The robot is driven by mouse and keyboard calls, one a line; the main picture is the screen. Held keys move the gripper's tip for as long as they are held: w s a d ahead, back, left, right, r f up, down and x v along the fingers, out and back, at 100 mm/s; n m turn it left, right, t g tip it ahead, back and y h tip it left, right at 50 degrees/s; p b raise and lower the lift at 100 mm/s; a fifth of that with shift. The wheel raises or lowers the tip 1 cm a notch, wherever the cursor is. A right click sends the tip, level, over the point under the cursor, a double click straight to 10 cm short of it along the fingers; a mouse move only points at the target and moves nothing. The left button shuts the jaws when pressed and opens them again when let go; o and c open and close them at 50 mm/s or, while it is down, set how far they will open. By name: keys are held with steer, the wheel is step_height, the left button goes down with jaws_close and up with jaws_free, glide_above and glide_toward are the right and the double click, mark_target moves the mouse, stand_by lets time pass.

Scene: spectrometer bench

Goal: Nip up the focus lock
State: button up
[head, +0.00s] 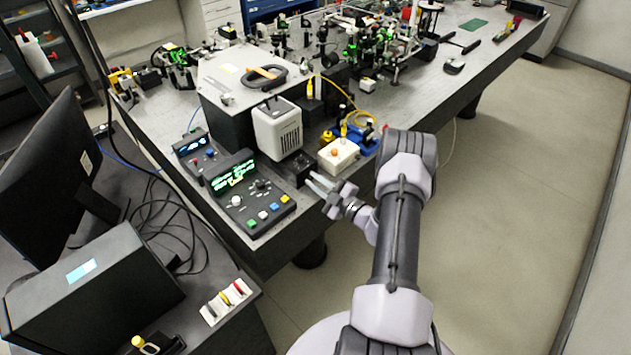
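I cannot make out for certain which part is the focus lock. A small dark block (300,173) stands on the bench's near edge, between the white vented unit (278,128) and the white box with an orange knob (338,154). My gripper (313,182) is beside this block, to its right and at the bench edge. Its two light fingers point left, with a gap between them that looks empty. At this size I cannot tell whether the fingertips touch the block.
A black control console (245,190) with a green display and several knobs and buttons is left of my gripper. A blue mount with a yellow cable (358,130) stands behind the white box. Optics crowd the far bench (425,80). The floor (530,200) at right is clear.

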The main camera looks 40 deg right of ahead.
steer(key=o, duration=0.4)
steer(key=shift+c, duration=0.2)
steer(key=s+d+p, duration=0.1)
steer(key=s+p, duration=0.1)
steer(key=s, duration=1.5)
steer(key=shift+s+d, duration=0.15)
steer(key=shift+s, duration=0.05)
